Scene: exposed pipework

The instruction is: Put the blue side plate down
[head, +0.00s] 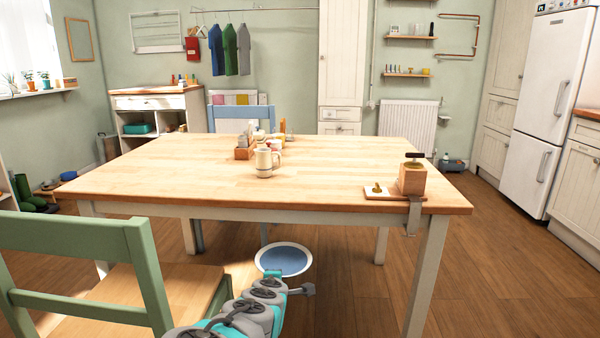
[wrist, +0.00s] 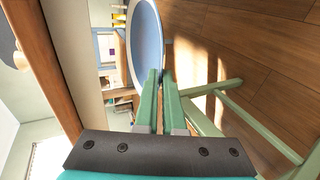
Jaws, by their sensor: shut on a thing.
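The blue side plate (head: 284,259) has a white rim. In the head view it is in front of the wooden table's near edge, lower than the tabletop and over the floor. My gripper (head: 274,272) is shut on the plate's near rim. In the wrist view the plate (wrist: 148,38) stands edge-up beyond the green fingers of my gripper (wrist: 160,76), with its rim between the tips. The fingers hide part of the rim.
The wooden table (head: 340,180) has much bare top. A mug (head: 265,162) and a wooden caddy (head: 244,153) stand mid-table. A wooden block (head: 411,179) and small board (head: 380,192) are at the right corner. A green chair (head: 140,270) stands close at left.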

